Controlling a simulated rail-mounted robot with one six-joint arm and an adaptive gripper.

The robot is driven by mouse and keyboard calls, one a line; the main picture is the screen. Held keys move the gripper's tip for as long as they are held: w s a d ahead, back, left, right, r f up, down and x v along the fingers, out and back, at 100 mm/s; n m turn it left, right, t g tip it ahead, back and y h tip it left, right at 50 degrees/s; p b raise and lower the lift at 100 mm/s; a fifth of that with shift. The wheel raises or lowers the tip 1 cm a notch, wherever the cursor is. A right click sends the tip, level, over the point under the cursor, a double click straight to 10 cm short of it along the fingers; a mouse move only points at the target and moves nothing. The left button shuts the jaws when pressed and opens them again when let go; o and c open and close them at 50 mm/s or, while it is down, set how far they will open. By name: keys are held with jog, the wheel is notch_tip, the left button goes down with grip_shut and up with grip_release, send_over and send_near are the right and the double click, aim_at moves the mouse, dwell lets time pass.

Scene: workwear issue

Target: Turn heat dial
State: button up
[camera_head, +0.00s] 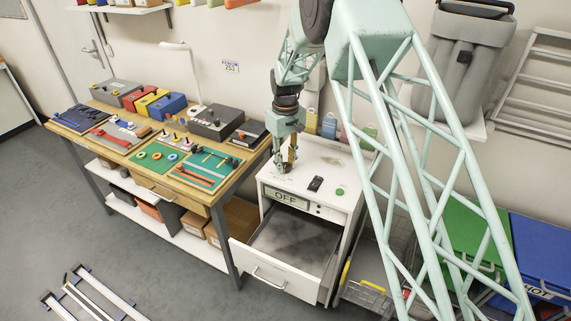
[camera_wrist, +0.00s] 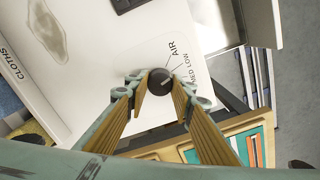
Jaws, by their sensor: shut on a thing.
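The heat dial (camera_wrist: 160,82) is a round dark knob on the white top of the cabinet (camera_head: 268,176). In the wrist view it sits between my two yellowish fingertips, which are shut on its sides. Its pale pointer mark is towards the printed labels, where AIR, MED and LOW can be read; the exact setting is unclear. A sign on the cabinet front reads OFF (camera_head: 286,197).
A black switch (camera_head: 316,184) and a green button (camera_head: 339,191) are on the cabinet top. The cabinet drawer (camera_head: 272,275) is pulled open at the front. A wooden workbench (camera_head: 222,186) with tool boards stands close on the left.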

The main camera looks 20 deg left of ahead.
aim_at(285, 165)
jog(key=o, duration=0.8)
jog(key=shift+o, duration=0.2)
notch_tip(285, 165, up, 12)
dwell(0.6)
dwell(0.5)
